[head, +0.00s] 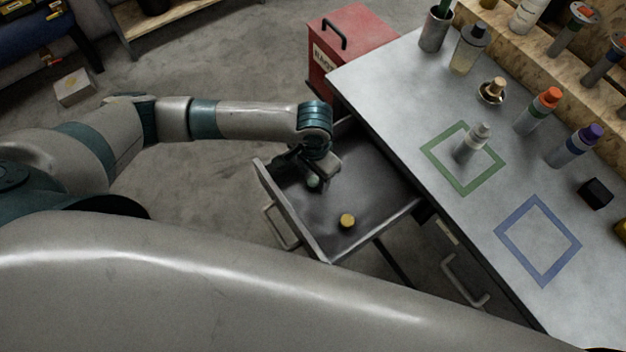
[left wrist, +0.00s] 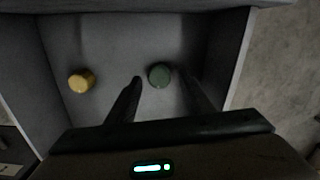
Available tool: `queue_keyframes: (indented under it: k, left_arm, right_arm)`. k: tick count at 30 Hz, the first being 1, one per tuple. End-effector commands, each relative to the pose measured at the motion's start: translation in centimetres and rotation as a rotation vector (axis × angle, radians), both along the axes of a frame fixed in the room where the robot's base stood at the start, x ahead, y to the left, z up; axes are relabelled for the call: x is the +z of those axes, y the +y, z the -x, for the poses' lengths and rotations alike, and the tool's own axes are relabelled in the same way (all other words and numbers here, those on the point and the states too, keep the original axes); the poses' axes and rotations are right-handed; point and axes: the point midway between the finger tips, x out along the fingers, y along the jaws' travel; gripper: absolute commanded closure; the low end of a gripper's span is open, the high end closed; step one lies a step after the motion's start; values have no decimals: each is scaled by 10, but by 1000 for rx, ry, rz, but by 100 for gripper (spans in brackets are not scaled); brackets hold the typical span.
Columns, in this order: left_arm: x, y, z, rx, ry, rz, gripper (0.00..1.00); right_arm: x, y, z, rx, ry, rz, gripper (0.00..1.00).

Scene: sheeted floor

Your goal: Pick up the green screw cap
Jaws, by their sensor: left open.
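The green screw cap (left wrist: 160,75) lies on the floor of the open drawer (head: 385,195), and in the head view the cap (head: 313,182) shows just below my left gripper (head: 300,172). In the left wrist view my left gripper (left wrist: 163,85) is open, with the cap between the lines of its two fingers near their tips. I cannot tell whether the fingers touch it. A yellow cap (head: 347,221) lies in the same drawer, and it shows to the left of the fingers in the left wrist view (left wrist: 81,80). My right gripper is not in view.
The drawer's walls stand close around my left gripper. On the table (head: 400,100) are a green square outline (head: 437,168), a blue one (head: 510,252) and several bottles, one with a grey top (head: 472,142) within the green outline. A red box (head: 350,35) stands behind the drawer.

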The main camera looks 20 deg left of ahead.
Motion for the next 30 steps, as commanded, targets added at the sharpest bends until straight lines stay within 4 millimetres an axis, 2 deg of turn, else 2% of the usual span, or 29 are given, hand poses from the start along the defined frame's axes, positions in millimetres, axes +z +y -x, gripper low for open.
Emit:
queue_keyframes:
  k: [6,19,24,25,30]
  left_arm:
    - [-14,0,0,-2,-2,1,53]
    - [-14,0,0,-1,-2,1,53]
    - [-14,0,0,-1,-2,1,94]
    - [-14,0,0,-1,-2,1,96]
    - [-14,0,0,-1,-2,1,96]
  right_arm:
    - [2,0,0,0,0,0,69]
    - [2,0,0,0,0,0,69]
    - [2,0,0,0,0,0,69]
    - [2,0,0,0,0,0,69]
    - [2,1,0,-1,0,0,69]
